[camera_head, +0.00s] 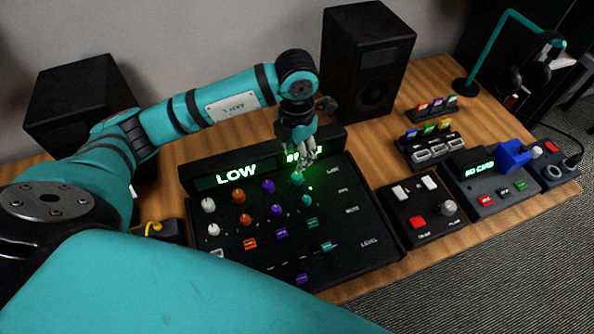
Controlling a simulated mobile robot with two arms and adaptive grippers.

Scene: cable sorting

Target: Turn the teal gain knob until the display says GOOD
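The black mixing console has a display (237,174) on its upper edge that reads LOW in pale letters. A second lit word to its right is partly hidden by my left gripper and cannot be read. The teal gain knob (297,179) is at the top of the teal column, with another teal knob (306,199) below it. My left gripper (305,161) points down right at the top teal knob, its fingers close together and overlapping the knob's upper side. Whether they grip it cannot be told. My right gripper is out of view.
Orange (239,196), purple (268,187) and white (208,205) knobs stand close by on the console. A black speaker (367,60) stands behind. A small button box (418,208) and a NO CARD unit (490,180) sit to the right.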

